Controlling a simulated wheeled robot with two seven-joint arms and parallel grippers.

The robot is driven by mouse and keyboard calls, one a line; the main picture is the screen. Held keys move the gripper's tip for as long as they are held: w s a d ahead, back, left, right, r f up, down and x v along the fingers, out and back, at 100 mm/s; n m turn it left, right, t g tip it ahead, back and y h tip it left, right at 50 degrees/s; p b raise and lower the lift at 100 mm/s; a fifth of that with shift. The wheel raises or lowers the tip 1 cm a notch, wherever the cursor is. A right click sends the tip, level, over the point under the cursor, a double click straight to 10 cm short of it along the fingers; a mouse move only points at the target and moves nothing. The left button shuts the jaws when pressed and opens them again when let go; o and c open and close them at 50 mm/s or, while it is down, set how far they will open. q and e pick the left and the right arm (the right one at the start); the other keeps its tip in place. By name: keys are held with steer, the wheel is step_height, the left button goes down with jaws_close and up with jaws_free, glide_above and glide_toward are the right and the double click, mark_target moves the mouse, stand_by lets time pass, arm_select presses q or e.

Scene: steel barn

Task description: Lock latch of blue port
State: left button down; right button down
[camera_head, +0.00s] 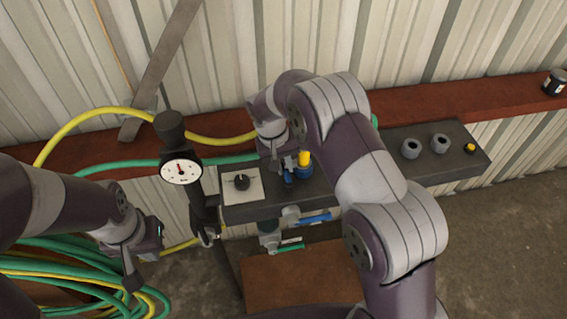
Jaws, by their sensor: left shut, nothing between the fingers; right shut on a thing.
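The blue port (301,173) sits on top of the dark grey panel box, with a yellow fitting (304,158) standing upright in it. My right gripper (284,168) reaches down at the port's left side and is shut on a small part there, which looks like the blue port's latch. The latch is mostly hidden by the gripper, and its position is not clear. My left gripper (143,257) is shut and empty, low at the left, well apart from the port.
Blue (315,218) and green (291,248) valve levers are below the panel front. Grey ports (411,148) lie to the right. Hoses (60,250) coil at the left.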

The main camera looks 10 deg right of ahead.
steer(key=c, duration=1.1)
jaws_free()
steer(key=shift+r, duration=0.1)
